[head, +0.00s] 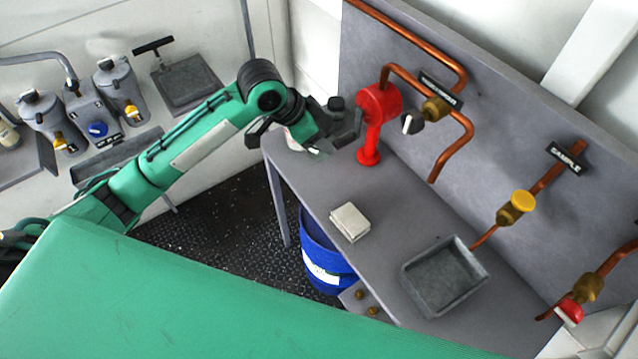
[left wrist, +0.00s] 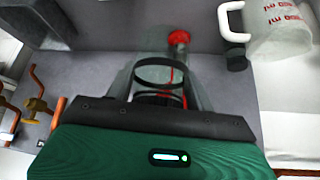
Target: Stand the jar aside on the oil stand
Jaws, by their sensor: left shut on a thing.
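My left gripper (head: 335,138) reaches over the far left end of the grey bench (head: 395,215), beside a red pillar fitting (head: 369,130). In the left wrist view the gripper (left wrist: 160,85) is shut on a clear jar with dark rings (left wrist: 160,74); the red fitting shows beyond it. In the head view the jar is mostly hidden by the gripper, and I cannot tell whether it touches the bench. A clear jug with a white handle and red print (left wrist: 283,32) stands close by, with a small dark cylinder (left wrist: 237,59) next to it. My right gripper is out of view.
A white block (head: 349,222) and a grey tray (head: 445,277) are on the bench. Copper pipes with valves (head: 516,207) jut from the back panel. A blue drum (head: 322,258) stands below. Grey cans (head: 120,88) stand on the left counter.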

